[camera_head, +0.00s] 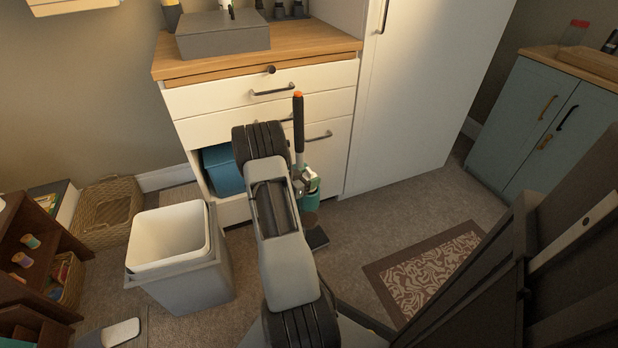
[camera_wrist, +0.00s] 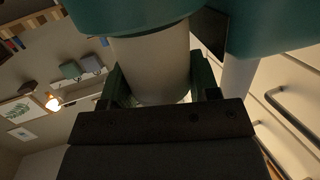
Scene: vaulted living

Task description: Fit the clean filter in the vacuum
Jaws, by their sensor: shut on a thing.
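The vacuum stands upright in front of the drawer unit in the head view, with a black handle (camera_head: 298,125), an orange tip and a teal body (camera_head: 309,202). My gripper (camera_wrist: 162,85) is shut on a pale cylinder (camera_wrist: 158,62), which I take for the filter, with one finger on each side. In the wrist view a teal part (camera_wrist: 125,17) lies directly over the cylinder's end, and another teal part (camera_wrist: 275,22) is close beside it. I cannot tell whether the filter is seated in the vacuum. My arm hides part of the vacuum in the head view.
A grey bin (camera_head: 183,275) with a white liner stands at the left. A blue box (camera_head: 222,170) sits in an open compartment of the drawer unit (camera_head: 260,100). A patterned rug (camera_head: 425,272) lies on open carpet at the right, near a blue cabinet (camera_head: 545,125).

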